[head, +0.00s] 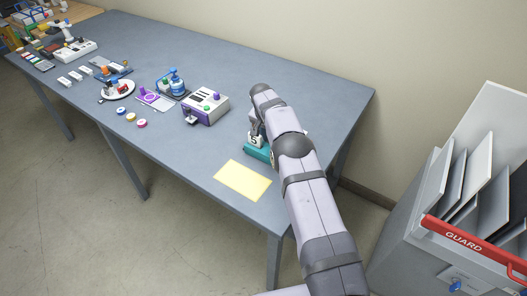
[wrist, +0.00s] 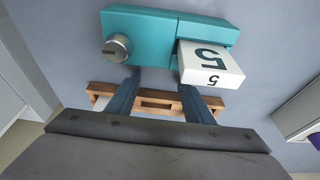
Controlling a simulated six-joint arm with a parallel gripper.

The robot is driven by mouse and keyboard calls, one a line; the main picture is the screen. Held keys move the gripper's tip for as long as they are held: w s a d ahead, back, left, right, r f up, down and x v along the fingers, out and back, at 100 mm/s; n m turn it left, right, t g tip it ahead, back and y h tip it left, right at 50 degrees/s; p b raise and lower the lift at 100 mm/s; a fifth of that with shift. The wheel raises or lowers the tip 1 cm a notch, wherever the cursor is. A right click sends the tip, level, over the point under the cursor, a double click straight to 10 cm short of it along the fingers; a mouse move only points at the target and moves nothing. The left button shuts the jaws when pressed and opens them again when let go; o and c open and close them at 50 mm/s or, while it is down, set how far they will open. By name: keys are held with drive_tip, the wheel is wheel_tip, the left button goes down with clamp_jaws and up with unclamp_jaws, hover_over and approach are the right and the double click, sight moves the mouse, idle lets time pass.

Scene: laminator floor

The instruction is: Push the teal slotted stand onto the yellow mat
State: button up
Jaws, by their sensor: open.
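The teal slotted stand (wrist: 150,36) lies across the top of the wrist view, with a round metal knob (wrist: 117,48) at its left end. A white block marked 5 (wrist: 210,62) sits at its right part. In the head view the stand (head: 257,153) shows only in part, as my arm covers the rest. The yellow mat (head: 243,180) lies flat and bare, a little nearer the front edge than the stand and apart from it. My gripper (wrist: 160,88) is open, with its two dark fingers beside the stand; contact cannot be told.
A brown wooden bar (wrist: 158,101) shows behind my fingers. A purple and white machine (head: 206,107) stands left of the stand. Several small discs, a plate and other devices lie farther left. A grey cabinet with a red guard bar (head: 470,247) stands right of the table.

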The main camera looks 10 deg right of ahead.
sight(261, 150)
drive_tip(key=shift+r, duration=0.65)
drive_tip(key=shift+s+a, duration=0.1)
drive_tip(key=shift+a, duration=0.05)
idle(0.4)
drive_tip(key=shift+s+a, duration=0.75)
drive_tip(key=shift+s+a, duration=0.1)
drive_tip(key=shift+s, duration=0.05)
idle(0.3)
drive_tip(key=shift+s+a+f, duration=0.1)
drive_tip(key=shift+s+a, duration=0.7)
drive_tip(key=shift+s+a, duration=0.1)
drive_tip(key=shift+s+a, duration=0.75)
drive_tip(key=shift+a, duration=0.05)
drive_tip(key=shift+s+a, duration=0.1)
idle(0.5)
